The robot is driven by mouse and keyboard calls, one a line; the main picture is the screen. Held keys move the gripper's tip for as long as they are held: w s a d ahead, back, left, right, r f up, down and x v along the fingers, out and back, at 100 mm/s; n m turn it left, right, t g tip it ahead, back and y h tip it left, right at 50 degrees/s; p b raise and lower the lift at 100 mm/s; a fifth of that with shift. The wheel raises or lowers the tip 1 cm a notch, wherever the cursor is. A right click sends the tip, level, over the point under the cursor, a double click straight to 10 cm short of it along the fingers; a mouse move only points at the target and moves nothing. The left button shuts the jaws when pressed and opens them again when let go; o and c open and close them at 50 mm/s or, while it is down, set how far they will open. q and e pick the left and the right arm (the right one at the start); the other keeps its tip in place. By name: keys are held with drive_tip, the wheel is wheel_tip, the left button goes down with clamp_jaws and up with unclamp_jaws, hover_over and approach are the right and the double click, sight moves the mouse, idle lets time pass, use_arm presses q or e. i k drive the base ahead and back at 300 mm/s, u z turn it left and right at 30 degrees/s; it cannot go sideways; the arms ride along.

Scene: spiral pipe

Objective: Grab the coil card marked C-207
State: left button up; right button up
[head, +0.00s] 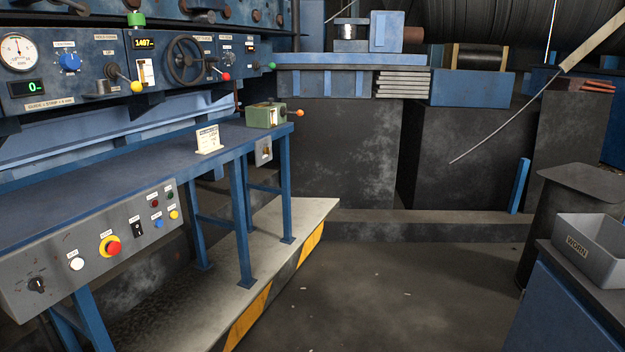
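A small cream card (208,139) stands upright, leaning slightly, on the blue bench top (130,168) toward its far end. It has dark print near its top, too small to read here, so I cannot tell whether it says C-207. A small green box (265,115) with an orange-knobbed lever sits just beyond it on the bench's far right corner. Neither of my grippers shows in the head view.
Above the bench is a panel of gauges, knobs and a handwheel (186,60), with levers sticking out. A grey control box (100,245) with buttons hangs on the bench front. A striped platform edge (270,290) runs below. A grey WORN bin (590,250) stands right. The middle floor is clear.

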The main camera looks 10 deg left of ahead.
sight(208, 138)
drive_tip(key=i, duration=3.15)
drive_tip(key=u, duration=1.05)
